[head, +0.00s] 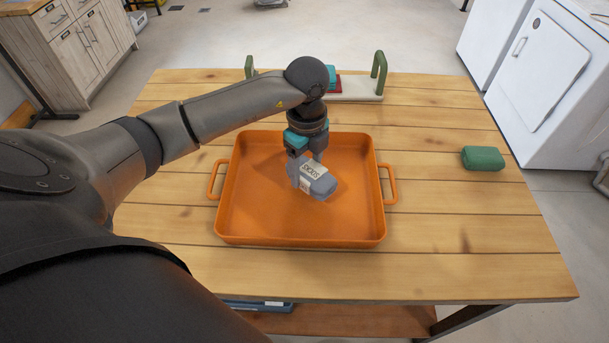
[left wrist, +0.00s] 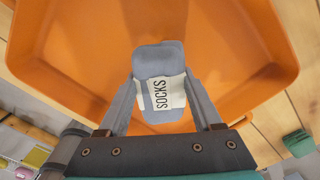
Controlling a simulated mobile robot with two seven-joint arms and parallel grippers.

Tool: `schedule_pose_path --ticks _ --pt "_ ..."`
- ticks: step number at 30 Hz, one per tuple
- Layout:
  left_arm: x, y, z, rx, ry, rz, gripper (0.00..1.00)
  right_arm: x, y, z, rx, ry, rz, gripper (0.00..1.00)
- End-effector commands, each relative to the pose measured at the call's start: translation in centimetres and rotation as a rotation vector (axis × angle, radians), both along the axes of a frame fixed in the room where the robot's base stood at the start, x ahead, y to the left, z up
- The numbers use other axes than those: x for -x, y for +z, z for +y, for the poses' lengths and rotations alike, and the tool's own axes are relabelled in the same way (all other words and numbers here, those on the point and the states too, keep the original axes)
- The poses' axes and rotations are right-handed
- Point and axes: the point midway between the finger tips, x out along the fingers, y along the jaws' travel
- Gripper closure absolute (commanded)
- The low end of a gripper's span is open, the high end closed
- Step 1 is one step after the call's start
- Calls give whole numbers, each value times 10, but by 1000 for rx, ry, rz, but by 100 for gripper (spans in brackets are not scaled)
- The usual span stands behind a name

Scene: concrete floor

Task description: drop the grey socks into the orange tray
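The grey socks (head: 318,182) are a folded grey bundle with a white band marked "SOCKS". They also show in the left wrist view (left wrist: 158,60), between the two fingers. My left gripper (head: 306,176) points down over the orange tray and is shut on the socks. The orange tray (head: 255,214) lies on the wooden table with a handle on each side, and its floor also shows in the left wrist view (left wrist: 85,55). The socks are over the inside of the tray; I cannot tell whether they touch its floor. My right gripper is not in view.
A green bundle (head: 482,158) lies on the wooden table (head: 455,225) to the right. Behind my arm stands a pale tray (head: 358,96) with green handles, holding teal and red things. The table right of the orange tray is mostly clear.

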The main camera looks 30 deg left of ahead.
Motion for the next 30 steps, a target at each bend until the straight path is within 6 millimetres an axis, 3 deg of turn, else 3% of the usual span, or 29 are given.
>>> schedule_pose_path --ticks 1,9,19,23,30 --pt "0 0 0 0 0 0 28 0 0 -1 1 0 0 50" --pt "0 0 0 0 0 0 0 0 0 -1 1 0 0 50" --pt "-1 7 0 -1 0 -2 0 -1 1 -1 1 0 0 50" --pt "-1 27 1 -1 0 -4 0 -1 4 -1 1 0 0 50" --pt "-1 86 0 -2 -1 -7 0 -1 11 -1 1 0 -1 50"
